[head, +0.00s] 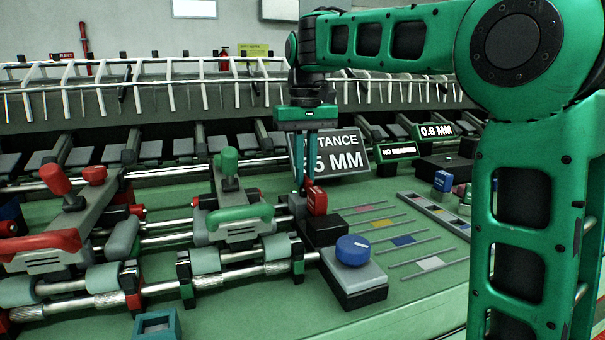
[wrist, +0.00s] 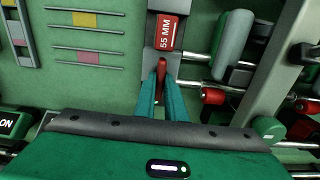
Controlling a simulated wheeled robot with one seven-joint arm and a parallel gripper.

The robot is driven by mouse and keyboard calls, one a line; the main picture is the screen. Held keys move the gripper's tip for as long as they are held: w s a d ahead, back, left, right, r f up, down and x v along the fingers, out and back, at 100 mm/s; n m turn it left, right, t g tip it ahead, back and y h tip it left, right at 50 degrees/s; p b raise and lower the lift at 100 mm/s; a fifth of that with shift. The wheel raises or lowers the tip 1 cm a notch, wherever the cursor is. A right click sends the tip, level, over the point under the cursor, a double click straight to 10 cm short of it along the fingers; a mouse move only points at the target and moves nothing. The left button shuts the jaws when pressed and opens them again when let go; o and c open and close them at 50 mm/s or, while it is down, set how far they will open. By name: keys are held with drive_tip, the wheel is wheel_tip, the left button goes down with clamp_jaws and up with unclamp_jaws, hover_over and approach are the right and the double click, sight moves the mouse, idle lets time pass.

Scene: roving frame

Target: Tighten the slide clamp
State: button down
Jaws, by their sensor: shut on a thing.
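My gripper (head: 303,188) points down at the end of the rail assembly. In the wrist view its two teal fingers (wrist: 162,88) are closed around a small upright red piece (wrist: 161,68), which looks like a clamp lever. The piece sits just beside a red block marked 55 MM (wrist: 166,32), on a grey and black mount. In the head view the red block (head: 317,201) stands right of the fingertips, and the red piece is hard to make out. The fingers hide part of the red piece and its base.
A blue knob (head: 352,250) on a grey box stands in front. A green-handled carriage (head: 240,222) and a red-handled one (head: 45,248) ride the steel rails at left. A display sign (head: 340,152) stands behind the gripper. Coloured strips (head: 402,240) lie flat at right.

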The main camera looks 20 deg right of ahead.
drive_tip(key=c, duration=1.8)
unclamp_jaws()
drive_tip(key=shift+r, duration=0.1)
wheel_tip(320, 180, up, 10)
drive_tip(key=shift+r, duration=0.25)
